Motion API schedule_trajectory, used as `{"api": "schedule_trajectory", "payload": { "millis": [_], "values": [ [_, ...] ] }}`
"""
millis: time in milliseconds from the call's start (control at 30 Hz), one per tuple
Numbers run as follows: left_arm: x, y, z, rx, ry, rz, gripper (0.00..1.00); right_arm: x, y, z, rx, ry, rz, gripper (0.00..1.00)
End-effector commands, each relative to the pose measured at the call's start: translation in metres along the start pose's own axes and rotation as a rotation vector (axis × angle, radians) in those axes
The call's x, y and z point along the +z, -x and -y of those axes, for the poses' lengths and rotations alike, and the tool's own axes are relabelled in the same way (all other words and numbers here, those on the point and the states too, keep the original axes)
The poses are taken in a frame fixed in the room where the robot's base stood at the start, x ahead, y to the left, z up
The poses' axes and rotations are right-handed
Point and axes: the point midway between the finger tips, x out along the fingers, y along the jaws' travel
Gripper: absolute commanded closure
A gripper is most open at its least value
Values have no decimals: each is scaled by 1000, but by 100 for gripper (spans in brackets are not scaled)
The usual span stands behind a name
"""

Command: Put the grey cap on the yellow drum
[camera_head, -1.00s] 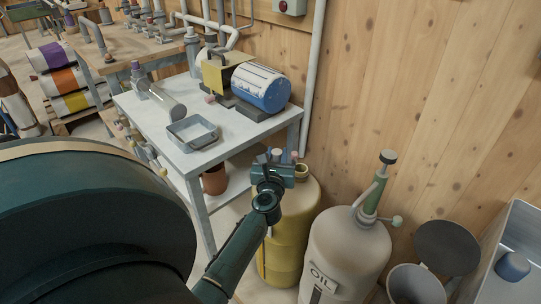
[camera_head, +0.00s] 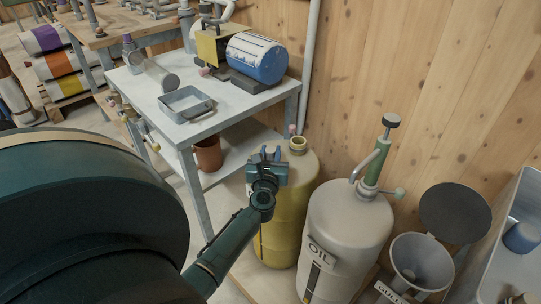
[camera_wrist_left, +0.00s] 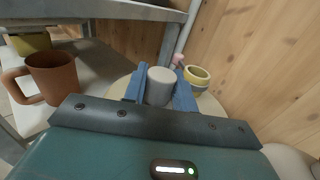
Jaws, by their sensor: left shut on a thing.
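The yellow drum (camera_head: 290,205) stands on the floor by the wooden wall, its open neck (camera_head: 297,144) on top at the right back. The neck shows in the left wrist view (camera_wrist_left: 197,76) as a yellow ring around a dark opening. My left gripper (camera_head: 270,153) is in front of the drum's upper part in the head view, left of and nearer than the neck. Its blue fingers are shut on the grey cap (camera_wrist_left: 159,86), apart from the neck and to its left in the wrist view. The cap is hardly visible in the head view. My right gripper is not seen.
A white oil drum (camera_head: 345,235) with a green pump stands close on the right, with a grey funnel (camera_head: 420,262) beyond. A metal table (camera_head: 190,128) with a tray and blue motor is left behind. A brown mug (camera_wrist_left: 52,78) sits on its lower shelf.

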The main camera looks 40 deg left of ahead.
Motion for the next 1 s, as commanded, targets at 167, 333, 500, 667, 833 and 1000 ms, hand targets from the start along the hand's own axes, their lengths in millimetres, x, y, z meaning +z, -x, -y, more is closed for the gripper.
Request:
{"api": "schedule_trajectory", "payload": {
  "millis": [167, 333, 500, 667, 833, 1000],
  "values": [
    [0, 0, 0, 0, 1, 2, 100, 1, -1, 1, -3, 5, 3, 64],
    [-3, 0, 0, 0, 1, 2, 100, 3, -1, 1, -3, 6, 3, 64],
    [-4, 0, 0, 0, 0, 1, 65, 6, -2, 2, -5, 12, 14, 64],
    [-4, 0, 0, 0, 0, 1, 52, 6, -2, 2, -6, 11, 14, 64],
    [-4, 0, 0, 0, 0, 1, 51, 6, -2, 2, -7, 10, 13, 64],
    [2, 0, 0, -1, 0, 1, 51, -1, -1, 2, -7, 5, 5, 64]
  ]
}}
